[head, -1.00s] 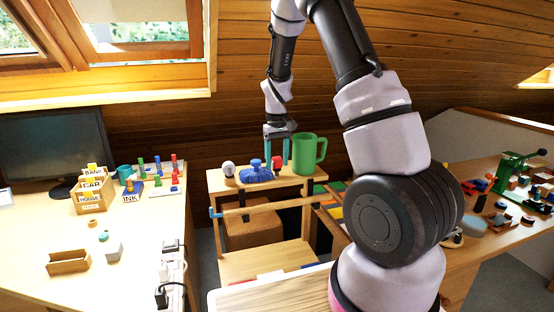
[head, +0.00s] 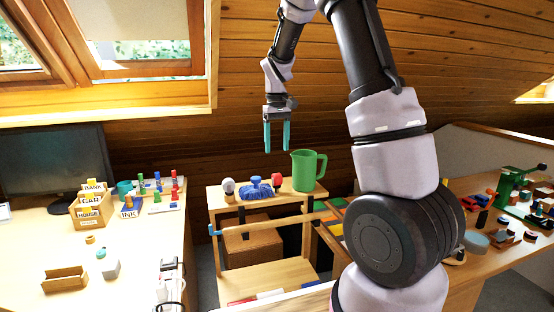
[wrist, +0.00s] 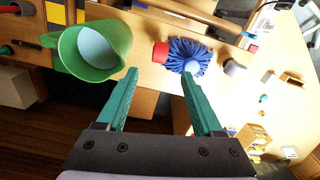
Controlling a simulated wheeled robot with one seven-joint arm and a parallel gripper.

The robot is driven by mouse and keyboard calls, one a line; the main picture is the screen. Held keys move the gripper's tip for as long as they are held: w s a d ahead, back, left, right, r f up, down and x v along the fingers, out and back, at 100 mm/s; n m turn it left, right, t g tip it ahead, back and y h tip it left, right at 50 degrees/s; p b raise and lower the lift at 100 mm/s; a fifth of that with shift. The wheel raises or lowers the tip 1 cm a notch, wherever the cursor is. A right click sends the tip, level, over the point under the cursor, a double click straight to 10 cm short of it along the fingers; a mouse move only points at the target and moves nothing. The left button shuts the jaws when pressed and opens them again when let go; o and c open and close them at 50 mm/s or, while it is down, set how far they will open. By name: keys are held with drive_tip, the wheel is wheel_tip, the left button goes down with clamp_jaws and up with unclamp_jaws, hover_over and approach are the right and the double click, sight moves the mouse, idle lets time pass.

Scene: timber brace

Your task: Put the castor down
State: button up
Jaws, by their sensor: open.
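My gripper (head: 267,150) is open and empty, its teal fingers pointing down above the small wooden trolley. In the wrist view the gap between the fingertips (wrist: 158,75) is clear. On the trolley top (head: 213,202) stand a small grey-white rounded piece with a dark lower part (head: 228,187), a blue shaggy piece (head: 256,190), a red piece (head: 277,179) and a green jug (head: 305,172). I cannot tell for sure which small piece is the castor. The red piece (wrist: 160,52) also shows in the wrist view, beside the blue one (wrist: 188,56), apart from my fingers.
A desk at left holds a monitor (head: 52,164), labelled boxes (head: 90,206) and a small wooden tray (head: 64,279). A bench at right carries a green press (head: 512,185) and several small parts. A wooden rail (head: 265,222) crosses the trolley front.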

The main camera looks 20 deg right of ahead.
drive_tip(key=s+r+m+t+y, duration=0.2)
drive_tip(key=s+r+m+t, duration=0.1)
drive_tip(key=s+r, duration=0.85)
drive_tip(key=s+a+r+m+t, duration=0.1)
drive_tip(key=s+r+m+t, duration=0.2)
drive_tip(key=s, duration=1.2)
drive_tip(key=shift+s+r+t, duration=0.25)
drive_tip(key=shift+s+t, duration=0.05)
drive_tip(key=shift+t, duration=0.3)
